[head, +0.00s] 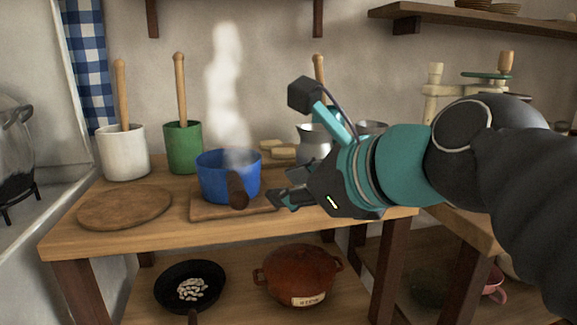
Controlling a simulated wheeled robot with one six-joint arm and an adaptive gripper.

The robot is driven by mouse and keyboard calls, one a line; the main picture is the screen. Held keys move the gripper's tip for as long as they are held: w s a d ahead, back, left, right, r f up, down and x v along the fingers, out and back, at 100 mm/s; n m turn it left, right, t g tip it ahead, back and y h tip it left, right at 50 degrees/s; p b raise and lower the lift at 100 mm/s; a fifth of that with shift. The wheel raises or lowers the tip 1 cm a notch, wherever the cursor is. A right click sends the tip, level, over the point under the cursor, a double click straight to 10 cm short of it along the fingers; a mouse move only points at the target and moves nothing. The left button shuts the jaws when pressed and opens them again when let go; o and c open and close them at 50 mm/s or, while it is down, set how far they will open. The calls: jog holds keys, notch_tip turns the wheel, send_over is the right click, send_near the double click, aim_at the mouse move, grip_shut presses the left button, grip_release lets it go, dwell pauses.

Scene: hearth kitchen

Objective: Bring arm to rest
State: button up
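My gripper (281,199) is at the right of the blue pot, over the wooden table. Its dark fingers point left and look parted, with nothing seen between them. My arm reaches in from the right edge. The blue pot (215,182) stands upright on a square wooden board (200,211), steam rising from it, its dark handle facing the front. The fingertips are close to the pot, but I cannot tell whether they are touching the board.
A round board (125,207) lies at the left of the table (75,242). A white crock (124,155), a green crock (184,150) and a metal pitcher (311,143) stand behind. Below are a black pan (172,292) with pale beans and a red-brown pot (298,274). Shelves (480,20) hang above.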

jog(key=s+d+f+n+g+h, duration=0.1)
jog(key=s+d+f+n+h, duration=0.1)
jog(key=d+f+n, duration=0.3)
jog(key=s+d+f+n+g+h, duration=0.2)
jog(key=d+f+n, duration=0.3)
jog(key=f+n, duration=0.5)
jog(key=s+d+f+n+g+h, duration=0.1)
jog(key=d+f+n+h, duration=0.3)
jog(key=f+n, duration=0.4)
notch_tip(320, 180, down, 4)
jog(key=shift+s+d+f+g, duration=0.2)
jog(key=shift+s+d+g, duration=0.15)
jog(key=shift+s, duration=0.4)
